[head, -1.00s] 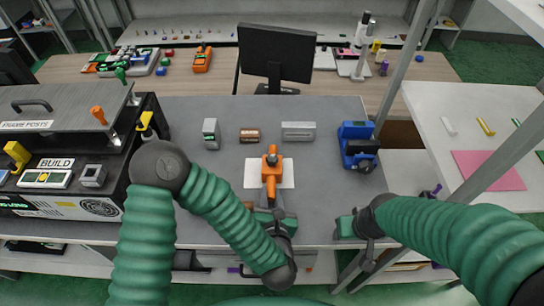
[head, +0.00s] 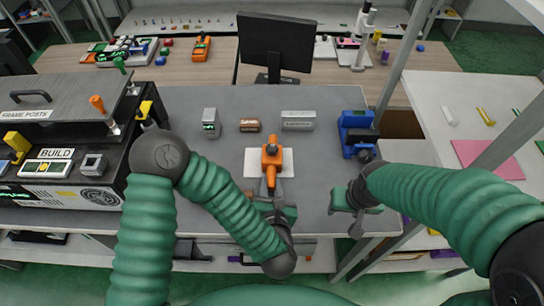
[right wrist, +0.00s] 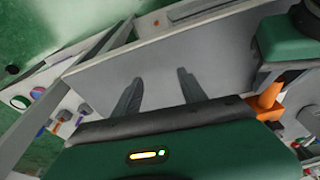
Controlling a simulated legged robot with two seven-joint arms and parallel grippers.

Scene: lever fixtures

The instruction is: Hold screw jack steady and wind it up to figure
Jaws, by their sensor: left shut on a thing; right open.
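The orange screw jack (head: 271,158) stands on a white square (head: 254,168) in the middle of the grey table, with a dark part at its top. My left gripper (head: 270,188) is shut on the near orange part of the jack, and its fingers cover some of it. My right gripper (head: 334,201) is open and empty to the right of the jack, near the table's front edge. In the right wrist view its two fingers (right wrist: 158,92) are apart with bare table beyond, and part of the orange jack (right wrist: 268,98) shows at the right.
Behind the jack lie a grey device with a green display (head: 211,123), a brown block (head: 250,125) and a grey block (head: 298,120). A blue device (head: 356,132) stands at the right, close to my right arm. A black machine (head: 100,165) borders the left side.

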